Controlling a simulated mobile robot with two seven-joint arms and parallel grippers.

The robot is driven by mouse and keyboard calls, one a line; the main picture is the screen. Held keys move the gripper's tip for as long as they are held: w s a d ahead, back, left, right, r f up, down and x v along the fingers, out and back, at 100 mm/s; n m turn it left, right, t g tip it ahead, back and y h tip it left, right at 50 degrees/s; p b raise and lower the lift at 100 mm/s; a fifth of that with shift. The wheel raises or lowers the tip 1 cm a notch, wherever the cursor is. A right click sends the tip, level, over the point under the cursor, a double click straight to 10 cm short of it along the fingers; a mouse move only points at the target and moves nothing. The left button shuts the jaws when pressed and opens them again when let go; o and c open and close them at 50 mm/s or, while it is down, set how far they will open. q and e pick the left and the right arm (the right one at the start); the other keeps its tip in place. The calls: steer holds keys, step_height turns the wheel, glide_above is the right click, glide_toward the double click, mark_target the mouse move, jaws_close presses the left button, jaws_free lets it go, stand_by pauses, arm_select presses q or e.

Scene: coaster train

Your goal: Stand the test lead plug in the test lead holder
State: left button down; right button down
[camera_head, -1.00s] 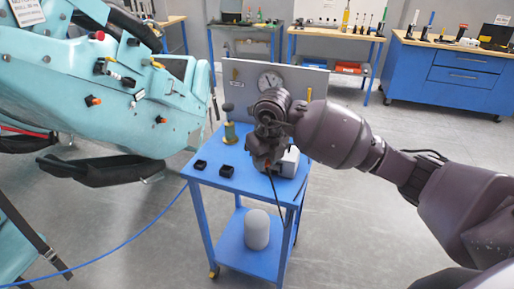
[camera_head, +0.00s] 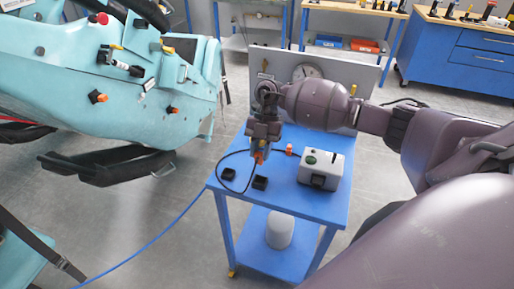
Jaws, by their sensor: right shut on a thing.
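My right gripper (camera_head: 260,150) comes in from the right and points down over the blue cart's top. It is shut on the test lead plug (camera_head: 258,157), of which a small orange part shows between the fingers. A black lead loops from it to the left over the tabletop. Two small black square holders stand on the cart, one at the left (camera_head: 227,174) and one nearer the middle (camera_head: 260,183). I cannot tell which is the test lead holder. The plug appears above and behind the middle one, apart from both. My left gripper is not in view.
A grey box (camera_head: 335,168) with a green button stands right of the holders, an orange connector (camera_head: 290,150) beside it. A grey panel with a dial (camera_head: 345,73) backs the cart. A teal ride car (camera_head: 120,95) fills the left. The cart's front edge (camera_head: 285,208) is clear.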

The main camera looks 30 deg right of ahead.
steer(key=shift+s+r+y, duration=0.15)
steer(key=shift+s+y, duration=0.15)
steer(key=shift+s, duration=0.15)
steer(key=shift+w, duration=0.25)
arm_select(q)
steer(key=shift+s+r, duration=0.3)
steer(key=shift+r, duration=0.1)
